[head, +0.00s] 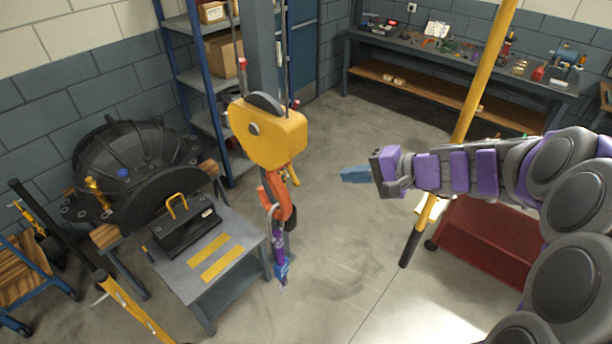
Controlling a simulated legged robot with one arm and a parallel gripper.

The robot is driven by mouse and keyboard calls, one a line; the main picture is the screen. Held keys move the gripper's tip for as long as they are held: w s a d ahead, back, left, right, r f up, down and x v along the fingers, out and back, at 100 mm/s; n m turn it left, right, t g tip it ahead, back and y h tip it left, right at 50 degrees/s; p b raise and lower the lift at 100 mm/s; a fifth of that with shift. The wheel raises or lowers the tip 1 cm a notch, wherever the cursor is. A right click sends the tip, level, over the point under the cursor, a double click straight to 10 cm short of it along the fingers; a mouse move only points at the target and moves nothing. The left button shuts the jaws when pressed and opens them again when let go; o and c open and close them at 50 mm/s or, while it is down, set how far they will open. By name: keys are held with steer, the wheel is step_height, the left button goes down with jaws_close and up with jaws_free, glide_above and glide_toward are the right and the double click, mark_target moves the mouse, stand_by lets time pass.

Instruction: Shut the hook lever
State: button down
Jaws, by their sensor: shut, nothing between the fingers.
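A yellow hoist block (268,132) hangs in the middle of the head view, with an orange hook (284,198) below it. A small yellow lever-like piece (293,177) sticks out to the right at the top of the hook. It seems to be the hook lever; it is too small to tell how far it stands open. A purple and blue sling (279,252) with a metal ring hangs at the hook. My gripper (345,175) is shut and empty, with blue fingers pointing left. In the picture it is right of the hook and lever, apart from them.
A black domed casing (125,155) stands at the left, beside a grey table (245,243) with a black handled box (186,229). A yellow post (470,110) rises behind my arm, near a red chest (490,242). A workbench (440,62) lines the back. Floor between is clear.

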steer(key=p+x, duration=0.1)
steer(key=x, duration=1.2)
steer(key=shift+p, duration=0.3)
steer(key=shift+b, duration=0.45)
